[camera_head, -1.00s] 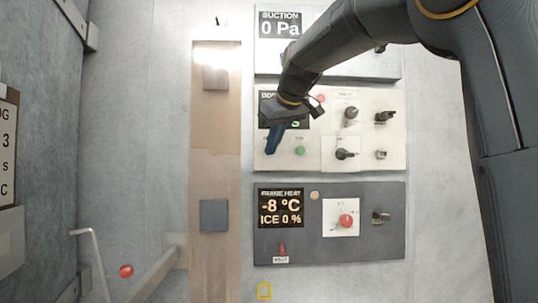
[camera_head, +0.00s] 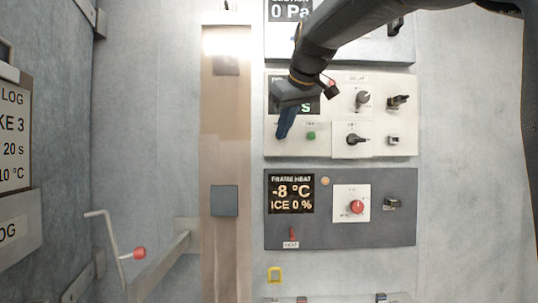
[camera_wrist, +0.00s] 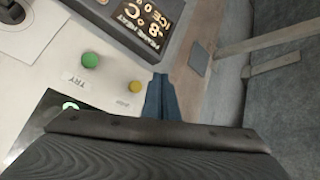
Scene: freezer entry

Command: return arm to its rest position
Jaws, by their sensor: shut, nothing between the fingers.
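My gripper (camera_head: 285,124) is in front of the white control panel (camera_head: 390,120) in the head view, at its left side, left of a green button (camera_head: 311,135). My dark arm reaches in from the top right and covers part of that panel's display. In the wrist view the blue fingers of my gripper (camera_wrist: 161,84) are together and empty. A green button (camera_wrist: 90,60) and a yellow button (camera_wrist: 134,87) show to their left there. Whether the fingertips touch the panel cannot be told.
Below is a grey frame heat panel (camera_head: 340,238) with a red knob (camera_head: 357,207), reading -8 °C and ICE 0 %. A lever with a red knob (camera_head: 139,253) sticks out at the lower left. A brown vertical strip (camera_head: 225,120) runs left of the panels. Bare wall lies at right.

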